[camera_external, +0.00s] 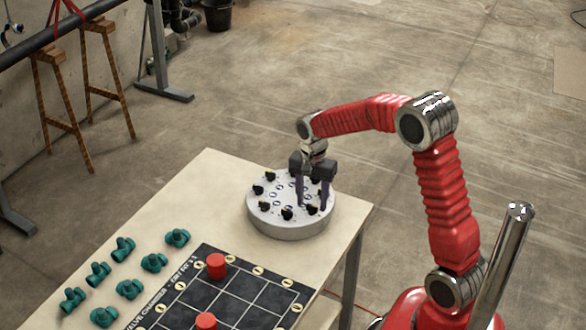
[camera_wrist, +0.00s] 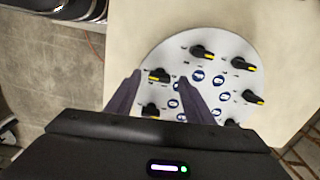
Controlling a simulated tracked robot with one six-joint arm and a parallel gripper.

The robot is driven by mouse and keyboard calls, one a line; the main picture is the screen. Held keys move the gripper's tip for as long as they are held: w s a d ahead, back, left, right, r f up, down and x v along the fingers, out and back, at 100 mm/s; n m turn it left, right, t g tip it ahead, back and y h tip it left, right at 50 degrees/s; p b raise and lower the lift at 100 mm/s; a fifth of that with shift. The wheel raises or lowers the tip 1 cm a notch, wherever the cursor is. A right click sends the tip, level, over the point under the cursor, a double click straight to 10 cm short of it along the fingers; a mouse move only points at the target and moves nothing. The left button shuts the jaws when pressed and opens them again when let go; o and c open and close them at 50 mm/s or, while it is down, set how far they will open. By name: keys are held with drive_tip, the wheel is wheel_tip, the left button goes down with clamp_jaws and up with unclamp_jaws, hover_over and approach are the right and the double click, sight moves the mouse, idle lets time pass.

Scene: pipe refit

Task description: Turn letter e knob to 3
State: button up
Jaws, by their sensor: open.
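A round white knob panel (camera_external: 288,226) stands on the table, with several black knobs around its rim and blue-and-white letter discs inside them. It also fills the upper right of the wrist view (camera_wrist: 228,60). My gripper (camera_external: 312,204) points down over the panel's right side, open. In the wrist view, my gripper (camera_wrist: 160,78) has its two dark fingers on either side of one black knob (camera_wrist: 159,75) with a yellow mark. I cannot tell whether the fingers touch it. The letters and numbers are too small to read, so I cannot tell which knob is e.
Other knobs (camera_wrist: 203,52) sit close by on the panel. Several green valves (camera_external: 123,249) lie on the table (camera_external: 208,190) at the left. A black grid board (camera_external: 228,297) with red cylinders (camera_external: 216,266) lies in front. Bare tabletop surrounds the panel's left side.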

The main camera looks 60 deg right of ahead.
sight(312, 205)
wheel_tip(312, 205, up, 12)
drive_tip(key=shift+r, duration=0.25)
idle(0.4)
drive_tip(key=d+m+y, duration=0.1)
drive_tip(key=d+y, duration=0.3)
drive_tip(key=d, duration=0.2)
drive_tip(key=shift+f+y, duration=0.3)
drive_tip(key=shift+f, duration=0.15)
drive_tip(key=x, duration=1.4)
drive_tip(key=shift+d, duration=0.1)
drive_tip(key=shift+c, duration=0.6)
